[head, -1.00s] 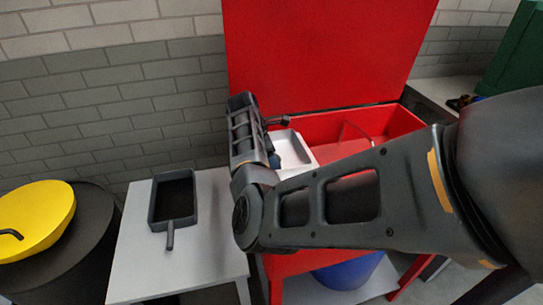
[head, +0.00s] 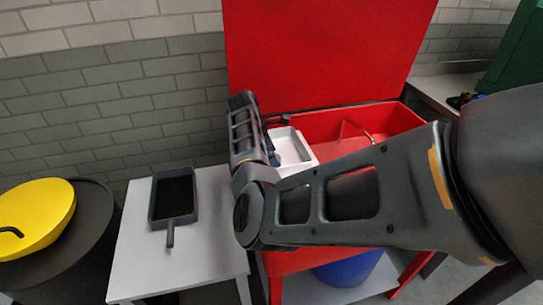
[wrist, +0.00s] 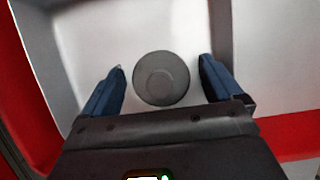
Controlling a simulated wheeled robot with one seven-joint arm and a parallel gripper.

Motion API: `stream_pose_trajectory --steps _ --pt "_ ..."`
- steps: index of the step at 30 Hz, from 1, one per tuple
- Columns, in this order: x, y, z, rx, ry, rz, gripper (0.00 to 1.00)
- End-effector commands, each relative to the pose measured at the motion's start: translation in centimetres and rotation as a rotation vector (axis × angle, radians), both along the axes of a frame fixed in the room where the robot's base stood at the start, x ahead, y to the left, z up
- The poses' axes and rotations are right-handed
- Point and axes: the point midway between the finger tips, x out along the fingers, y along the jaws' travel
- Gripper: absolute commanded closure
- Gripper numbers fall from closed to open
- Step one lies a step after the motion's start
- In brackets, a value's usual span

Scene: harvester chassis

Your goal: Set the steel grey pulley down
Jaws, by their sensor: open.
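The steel grey pulley (wrist: 161,78) is a round dark grey disc with a smaller ring at its middle. In the wrist view it lies in the white tray (wrist: 100,32), between the two blue fingers of my gripper (wrist: 161,64). The fingers are open, with a gap on each side of the pulley. In the head view my arm hides most of my gripper, and I cannot make out the pulley. The white tray (head: 300,135) shows there inside the red bin.
The red bin (head: 400,119) has its lid (head: 325,50) raised behind the tray. A light table (head: 210,255) with a dark, handled pan (head: 172,218) stands to the left. A yellow-topped dark drum (head: 90,245) stands farther left. A blue container (head: 348,270) is below the bin.

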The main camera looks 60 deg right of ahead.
Motion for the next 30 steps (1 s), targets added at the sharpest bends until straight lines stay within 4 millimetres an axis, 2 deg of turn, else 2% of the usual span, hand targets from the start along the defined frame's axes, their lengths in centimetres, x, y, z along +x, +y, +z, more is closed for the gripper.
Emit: stream_pose_trajectory --steps 5,12,18,24,30 --pt "0.8 0.5 1.9 -0.001 -0.005 0.0 0.07" --pt "2.2 1.8 6.4 -0.002 -0.006 0.0 0.07" --pt "3.1 2.6 9.5 0.0 -0.004 0.0 0.07" --pt "3.4 2.9 11.0 0.0 -0.002 -0.001 0.07" --pt "3.4 2.9 11.2 -0.003 0.003 0.0 0.07"
